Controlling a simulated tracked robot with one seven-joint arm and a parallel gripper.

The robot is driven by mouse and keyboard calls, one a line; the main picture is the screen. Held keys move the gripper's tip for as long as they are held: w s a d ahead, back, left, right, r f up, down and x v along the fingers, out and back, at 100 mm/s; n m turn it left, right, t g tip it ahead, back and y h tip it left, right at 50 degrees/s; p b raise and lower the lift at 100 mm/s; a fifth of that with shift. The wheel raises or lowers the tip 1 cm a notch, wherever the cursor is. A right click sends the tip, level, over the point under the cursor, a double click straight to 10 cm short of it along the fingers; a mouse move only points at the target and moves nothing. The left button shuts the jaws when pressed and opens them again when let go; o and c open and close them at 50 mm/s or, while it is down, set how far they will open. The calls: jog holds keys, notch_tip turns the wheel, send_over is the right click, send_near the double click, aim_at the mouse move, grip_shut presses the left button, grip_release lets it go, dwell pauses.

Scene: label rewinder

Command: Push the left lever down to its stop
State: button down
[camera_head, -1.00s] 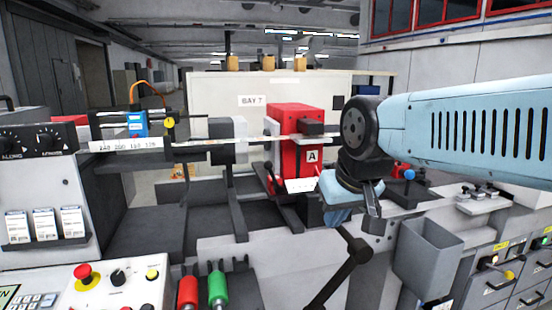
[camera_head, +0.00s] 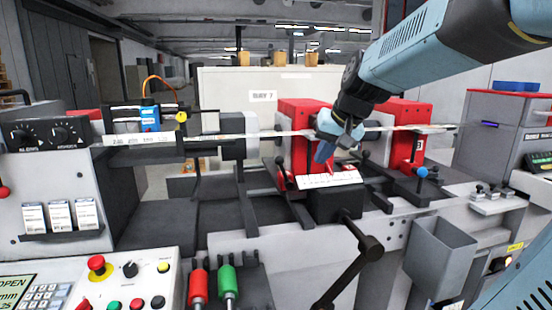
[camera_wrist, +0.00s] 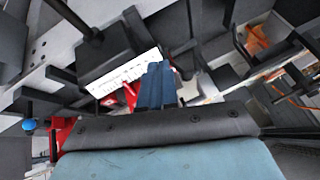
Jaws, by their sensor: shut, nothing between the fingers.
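My gripper (camera_head: 324,152) is shut and empty, its blue fingers pointing down in front of the left red clamp block (camera_head: 298,118). The fingers also show in the wrist view (camera_wrist: 156,86). Just below them is a white scale strip (camera_head: 330,180) on a black housing. A small red lever (camera_wrist: 130,96) shows beside the fingers in the wrist view; I cannot tell whether they touch. A black-knobbed lever (camera_head: 280,161) stands left of the block, and another (camera_head: 365,156) stands right of the gripper. Which one is the left lever is unclear.
A black crank (camera_head: 368,246) sticks out in front of the scale housing. A second red block (camera_head: 408,118) and a blue-knobbed lever (camera_head: 422,172) are to the right. A grey bin (camera_head: 440,248) hangs at the front right. A shaft runs behind the gripper.

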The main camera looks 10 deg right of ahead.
jog(key=w+d+m, duration=0.1)
jog(key=w+d, duration=0.3)
jog(key=w, duration=0.8)
jog(key=shift+r+m+t+y, duration=0.35)
jog(key=shift+m+t+y, duration=0.05)
jog(key=shift+w, duration=0.15)
send_over(284, 173)
jog(key=s+d, duration=0.2)
notch_tip(284, 173, down, 8)
jog(key=shift+a, duration=0.15)
jog(key=shift+s, duration=0.1)
